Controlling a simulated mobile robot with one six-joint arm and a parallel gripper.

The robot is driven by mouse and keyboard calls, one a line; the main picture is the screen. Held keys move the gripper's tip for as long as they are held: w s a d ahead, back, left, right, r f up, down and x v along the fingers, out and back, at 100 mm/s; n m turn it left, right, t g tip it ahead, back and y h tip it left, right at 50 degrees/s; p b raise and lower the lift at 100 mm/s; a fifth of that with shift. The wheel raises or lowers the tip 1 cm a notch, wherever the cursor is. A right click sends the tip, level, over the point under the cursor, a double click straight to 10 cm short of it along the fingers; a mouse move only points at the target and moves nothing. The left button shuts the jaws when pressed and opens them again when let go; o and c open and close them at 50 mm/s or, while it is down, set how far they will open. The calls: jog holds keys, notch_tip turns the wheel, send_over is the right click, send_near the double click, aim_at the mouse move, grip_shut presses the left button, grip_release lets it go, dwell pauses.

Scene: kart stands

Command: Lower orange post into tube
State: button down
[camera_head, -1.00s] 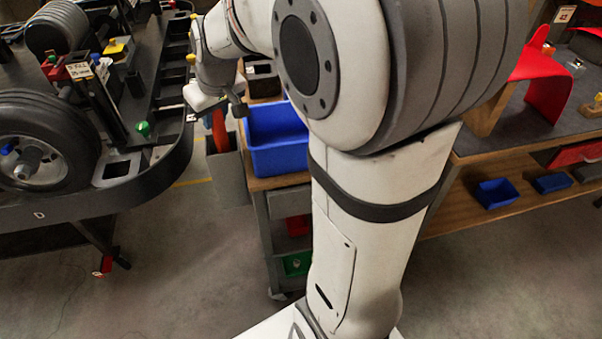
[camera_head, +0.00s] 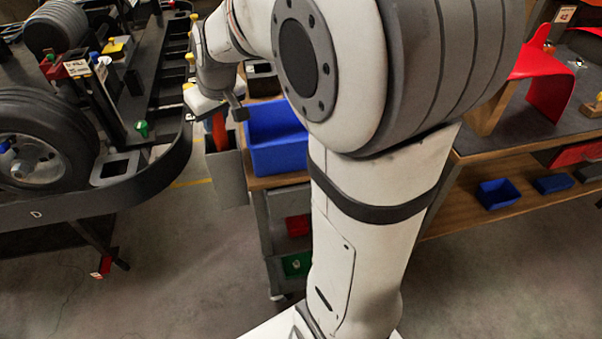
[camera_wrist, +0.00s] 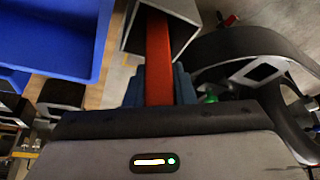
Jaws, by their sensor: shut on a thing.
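My gripper (camera_head: 219,110) is shut on the orange post (camera_head: 219,131), which hangs down from it. In the wrist view the post (camera_wrist: 158,60) stands between the blue-grey fingertips (camera_wrist: 158,88). The grey square tube (camera_head: 227,178) is directly below my gripper in the head view. The post runs down to the tube's mouth and its lower end is hidden by the tube's front wall.
A blue bin (camera_head: 278,150) sits on a cart right beside the tube. To the left is the dark kart frame (camera_head: 150,190) with a wheel (camera_head: 45,130) and a green knob (camera_head: 142,128). A bench with a red seat (camera_head: 548,80) is at the right.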

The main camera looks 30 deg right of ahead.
jog(key=c, duration=1.1)
grip_release()
jog(key=shift+c, duration=0.2)
jog(key=v, duration=0.8)
jog(key=shift+p, duration=0.4)
jog(key=s+f+m+g+h+p, duration=0.1)
jog(key=s+p, duration=0.6)
jog(key=s, duration=1.1)
jog(key=shift+a+f+m+g, duration=0.25)
jog(key=shift+f+m+g, duration=0.15)
jog(key=shift+f+m, duration=0.35)
